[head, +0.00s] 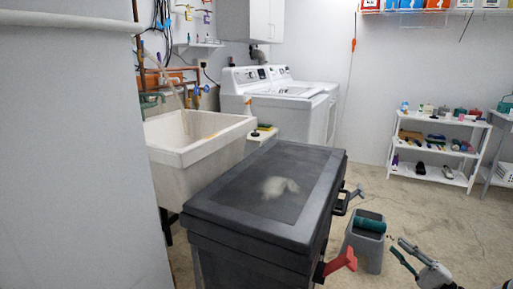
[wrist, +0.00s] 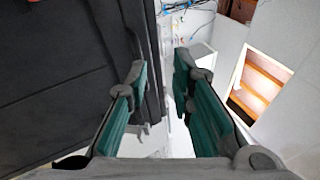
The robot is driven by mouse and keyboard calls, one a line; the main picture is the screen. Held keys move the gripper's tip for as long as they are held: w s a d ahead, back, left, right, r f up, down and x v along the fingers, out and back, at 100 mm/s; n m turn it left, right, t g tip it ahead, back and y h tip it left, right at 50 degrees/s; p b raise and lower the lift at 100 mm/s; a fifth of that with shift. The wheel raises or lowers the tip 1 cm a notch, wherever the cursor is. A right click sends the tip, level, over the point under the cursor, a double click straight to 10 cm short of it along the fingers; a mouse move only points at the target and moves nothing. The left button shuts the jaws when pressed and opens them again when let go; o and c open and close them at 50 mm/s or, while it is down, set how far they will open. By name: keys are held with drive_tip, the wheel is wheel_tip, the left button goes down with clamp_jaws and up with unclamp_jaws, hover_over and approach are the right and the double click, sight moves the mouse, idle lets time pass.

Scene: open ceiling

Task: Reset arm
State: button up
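My gripper (head: 396,247) is at the lower right of the head view, above the floor and to the right of the dark chest (head: 225,215). In the wrist view its two teal-padded fingers (wrist: 158,75) stand apart with a clear gap between them. Nothing is held between them. Only a short part of my arm shows, at the bottom edge of the head view.
The chest's red handle (head: 342,262) sticks out toward my gripper. A grey bin (head: 362,253) with a teal item stands close by. A white sink (head: 195,155), washers (head: 265,93) and a white shelf rack (head: 428,178) stand farther back. Floor between bin and rack is clear.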

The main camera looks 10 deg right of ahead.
drive_tip(key=a+r+n+g+y, duration=0.1)
drive_tip(key=a+r+n+g, duration=0.3)
drive_tip(key=a+r+g, duration=0.55)
drive_tip(key=a+r+n+g+y, duration=0.1)
drive_tip(key=a+r+n+g, duration=0.4)
drive_tip(key=a, duration=0.8)
drive_tip(key=s+a+r+n+g+h, duration=0.2)
drive_tip(key=s+a+r+g+h, duration=0.5)
drive_tip(key=s+a, duration=0.5)
drive_tip(key=s+r+n+t+h, duration=0.25)
drive_tip(key=s+h, duration=0.65)
drive_tip(key=s, duration=1.4)
wheel_tip(320, 180, up, 25)
drive_tip(key=t+p, duration=0.4)
drive_tip(key=p, duration=2)
drive_tip(key=shift+w+d+f+t, duration=0.15)
drive_tip(key=shift+d+t, duration=0.1)
drive_tip(key=shift+t, duration=0.05)
